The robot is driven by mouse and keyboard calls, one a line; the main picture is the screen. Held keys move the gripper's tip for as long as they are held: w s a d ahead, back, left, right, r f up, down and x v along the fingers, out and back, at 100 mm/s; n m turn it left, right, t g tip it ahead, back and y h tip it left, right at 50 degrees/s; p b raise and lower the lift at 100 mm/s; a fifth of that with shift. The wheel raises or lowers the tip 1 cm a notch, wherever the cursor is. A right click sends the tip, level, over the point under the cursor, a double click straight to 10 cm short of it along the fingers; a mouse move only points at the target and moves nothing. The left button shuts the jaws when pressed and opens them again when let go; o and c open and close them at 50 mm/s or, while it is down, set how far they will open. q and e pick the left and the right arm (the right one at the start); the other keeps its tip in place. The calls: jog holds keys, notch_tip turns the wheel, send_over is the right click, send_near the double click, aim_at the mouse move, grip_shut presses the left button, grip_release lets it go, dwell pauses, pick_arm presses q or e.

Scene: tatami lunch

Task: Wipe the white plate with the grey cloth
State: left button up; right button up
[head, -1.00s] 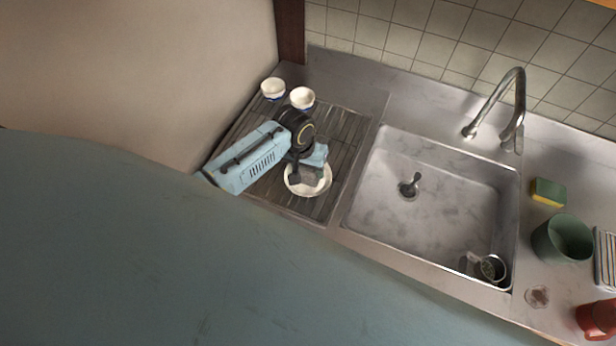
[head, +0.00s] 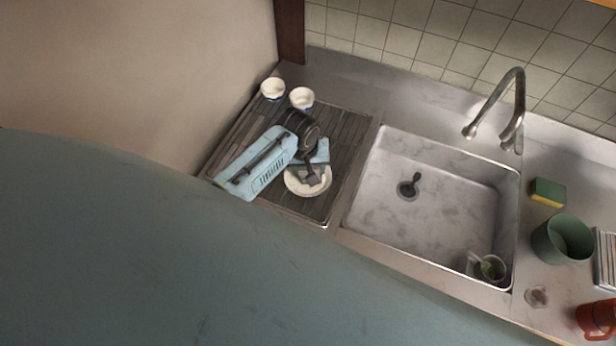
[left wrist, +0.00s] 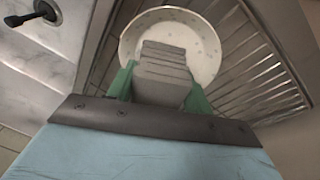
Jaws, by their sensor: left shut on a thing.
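The white plate (head: 296,187) lies on the ribbed metal drainboard left of the sink. In the left wrist view, the plate (left wrist: 207,62) shows small dark specks on its surface. My left gripper (head: 313,175) is over the plate. In the left wrist view, the grey cloth (left wrist: 164,66) is a folded, layered bundle between the green fingers of my left gripper (left wrist: 163,88), which is shut on it. The cloth overlaps the near and middle part of the plate in that view; I cannot tell whether it touches. My right gripper is in neither view.
Two small white bowls (head: 272,89) (head: 302,98) stand at the back of the drainboard (head: 343,135). The sink (head: 425,220) is to the right, holding a small cup (head: 490,268). A sponge (head: 548,192), green container (head: 562,240) and red mug (head: 597,318) stand farther right.

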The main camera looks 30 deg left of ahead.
pick_arm(q)
jog(key=m, duration=0.5)
jog(key=shift+a+m+g+h, duration=0.3)
jog(key=shift+m+h, duration=0.1)
jog(key=m, duration=0.3)
jog(key=m+g, duration=0.1)
jog(key=m, duration=0.1)
jog(key=shift+a+m+h, duration=0.1)
jog(key=shift+m+h, duration=0.2)
jog(key=shift+m, duration=0.1)
jog(key=n, duration=0.4)
jog(key=n+t, duration=0.1)
jog(key=n, duration=0.1)
jog(key=shift+s+d+f+n, duration=0.1)
jog(key=shift+s+d+n, duration=0.1)
jog(key=shift+s+n, duration=0.1)
jog(key=n+y, duration=0.1)
jog(key=n, duration=0.3)
jog(key=shift+d, duration=0.15)
jog(key=n, duration=0.3)
jog(key=shift+s+t+y, duration=0.15)
jog(key=shift+t+y, duration=0.15)
jog(key=shift+y, duration=0.1)
